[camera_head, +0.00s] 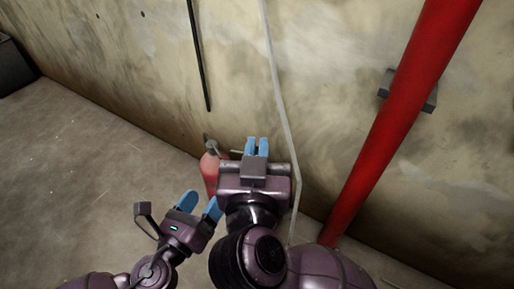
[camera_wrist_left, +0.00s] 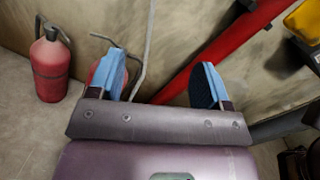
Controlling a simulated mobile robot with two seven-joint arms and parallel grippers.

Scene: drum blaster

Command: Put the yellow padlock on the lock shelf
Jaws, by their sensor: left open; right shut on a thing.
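No yellow padlock or lock shelf can be made out for sure. A yellow object (camera_wrist_left: 304,22) is cut off at the top right of the left wrist view; I cannot tell whether it is the padlock. My left gripper (camera_head: 199,204) is open, low in the head view, with nothing between its fingers; its spread fingers also show in the left wrist view (camera_wrist_left: 161,84). My right gripper (camera_head: 257,147) is to its upper right, close to the wall. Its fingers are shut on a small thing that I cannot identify.
A red extinguisher (camera_head: 208,172) stands behind my grippers by the wall (camera_head: 330,70). The left wrist view shows a red extinguisher (camera_wrist_left: 50,68) at left. A thick red pipe (camera_head: 400,95) slants along the wall at right.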

